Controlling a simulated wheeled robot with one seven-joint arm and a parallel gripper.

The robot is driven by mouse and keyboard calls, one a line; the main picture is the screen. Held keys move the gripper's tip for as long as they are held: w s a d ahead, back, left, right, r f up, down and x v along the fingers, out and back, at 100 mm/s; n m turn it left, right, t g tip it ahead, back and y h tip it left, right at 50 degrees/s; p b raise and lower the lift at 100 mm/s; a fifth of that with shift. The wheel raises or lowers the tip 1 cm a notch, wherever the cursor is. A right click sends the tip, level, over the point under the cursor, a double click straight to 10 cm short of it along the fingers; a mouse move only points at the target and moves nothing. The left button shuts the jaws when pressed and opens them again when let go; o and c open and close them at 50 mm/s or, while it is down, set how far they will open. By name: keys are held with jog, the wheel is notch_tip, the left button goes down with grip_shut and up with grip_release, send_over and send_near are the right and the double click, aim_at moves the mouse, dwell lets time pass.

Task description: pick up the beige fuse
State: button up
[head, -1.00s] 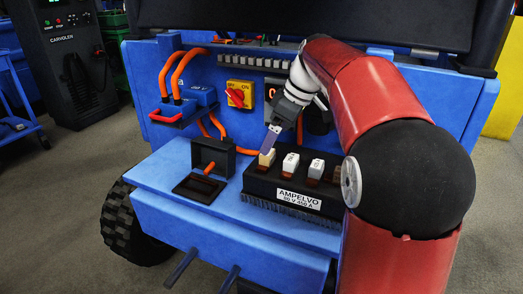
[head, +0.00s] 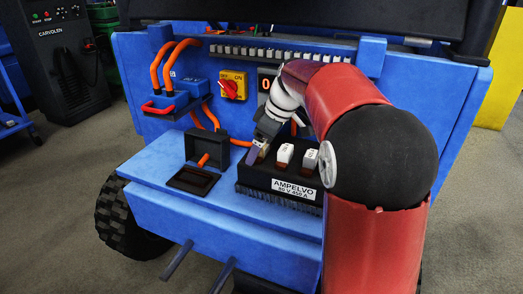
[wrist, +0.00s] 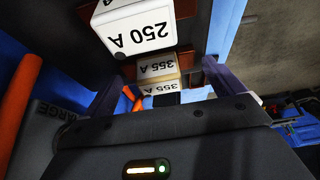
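The beige fuse (head: 261,148) sits upright at the left end of a black fuse block (head: 254,178). In the head view my gripper (head: 257,152) is down at this fuse and partly covers it, with a purple finger at its left side. In the wrist view the beige fuse (wrist: 158,68), marked 355 A, stands between the two purple fingers of my gripper (wrist: 160,73). A gap shows on each side of it, so the gripper is open around the fuse. The fuse's lower part is hidden.
White fuses (head: 284,155) stand to the right on the same block; one, marked 250 A (wrist: 140,27), is close in the wrist view. An open black box (head: 207,148) with an orange plug is left. A red-yellow switch (head: 232,87) and orange cables are behind.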

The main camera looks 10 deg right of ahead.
jog(key=c, duration=0.7)
jog(key=shift+o, duration=0.2)
notch_tip(320, 180, up, 20)
jog(key=p, duration=0.4)
